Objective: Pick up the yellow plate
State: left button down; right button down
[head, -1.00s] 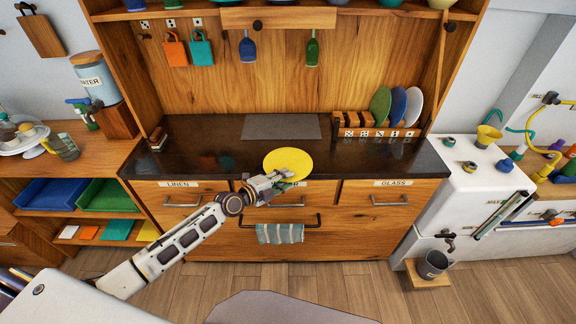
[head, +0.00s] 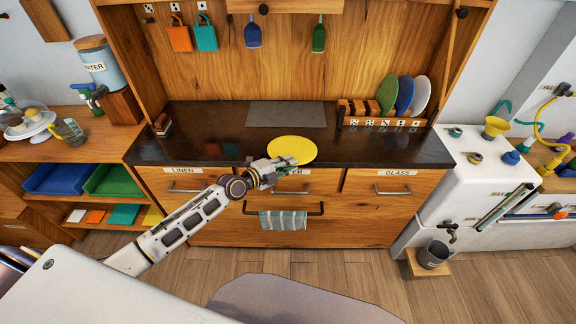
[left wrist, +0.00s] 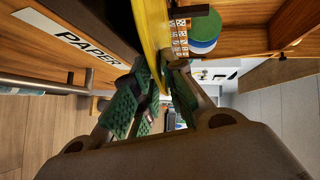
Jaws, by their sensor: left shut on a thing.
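The yellow plate (head: 293,149) is at the front edge of the dark counter in the head view. My left gripper (head: 284,163) is at the plate's near edge. In the left wrist view the plate (left wrist: 151,35) runs down between the green-padded fingers of the gripper (left wrist: 160,88), which are shut on its rim. Whether the plate still touches the counter I cannot tell. My right gripper is not in view.
A rack (head: 380,121) at the counter's back right holds a green plate (head: 387,93), a blue plate (head: 405,95) and a white plate (head: 421,96). A grey mat (head: 287,114) lies behind the yellow plate. Drawers with handles (head: 284,209) are below.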

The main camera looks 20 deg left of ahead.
pick_arm(q)
notch_tip(320, 180, up, 8)
jog(key=shift+r, duration=0.3)
jog(key=shift+r+n, duration=0.1)
jog(key=shift+n, duration=0.2)
dwell(0.7)
